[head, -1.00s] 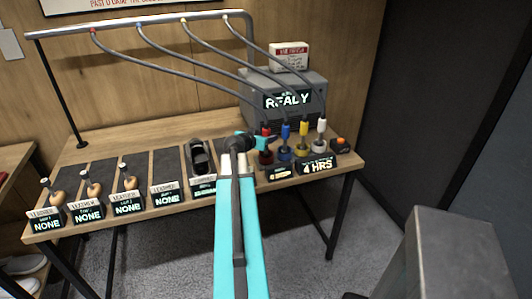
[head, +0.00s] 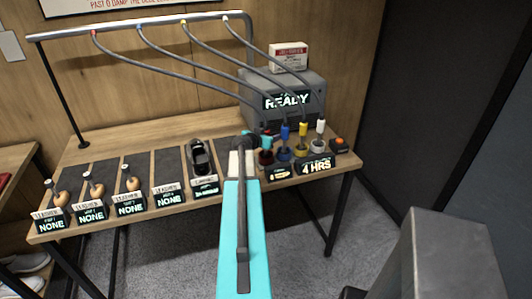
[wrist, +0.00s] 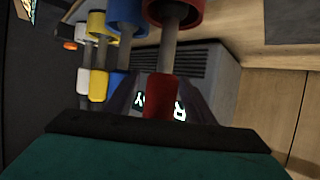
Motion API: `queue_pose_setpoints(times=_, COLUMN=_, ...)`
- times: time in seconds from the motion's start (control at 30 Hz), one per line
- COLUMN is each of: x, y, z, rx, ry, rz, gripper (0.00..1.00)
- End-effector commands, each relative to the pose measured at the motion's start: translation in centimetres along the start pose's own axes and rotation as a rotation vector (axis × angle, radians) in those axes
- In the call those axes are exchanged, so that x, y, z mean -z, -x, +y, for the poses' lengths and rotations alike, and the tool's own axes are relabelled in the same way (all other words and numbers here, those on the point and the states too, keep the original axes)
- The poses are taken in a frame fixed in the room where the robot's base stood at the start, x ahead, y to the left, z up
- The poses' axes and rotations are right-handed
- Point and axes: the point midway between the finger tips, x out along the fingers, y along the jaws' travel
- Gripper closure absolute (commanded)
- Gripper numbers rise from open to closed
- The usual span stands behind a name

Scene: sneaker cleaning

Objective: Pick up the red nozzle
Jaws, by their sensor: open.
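The red nozzle (wrist: 160,95) stands on a grey stem in its red holder (wrist: 177,12); the wrist view is turned over, so the holder is at the top. In the head view the red holder (head: 266,158) is at the left end of a row of coloured holders. My gripper (head: 266,141) is open at the red nozzle and hides most of it there.
Blue (head: 285,132), yellow (head: 303,130) and white (head: 320,126) nozzles stand close to the right. Grey hoses run from an overhead rail (head: 140,24). A grey machine reading READY (head: 285,100) is behind. A dark shoe (head: 200,157) lies to the left.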

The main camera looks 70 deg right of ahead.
Motion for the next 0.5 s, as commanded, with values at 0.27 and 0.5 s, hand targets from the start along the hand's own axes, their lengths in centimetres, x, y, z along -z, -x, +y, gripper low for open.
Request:
queue_pose_setpoints(times=0.27, x=-0.02, y=0.04, z=-0.04, rx=0.000, ry=0.000, rz=0.000, gripper=0.50)
queue_pose_setpoints(times=0.5, x=-0.02, y=0.05, z=-0.07, rx=0.001, ry=0.000, rz=0.000, gripper=0.74)
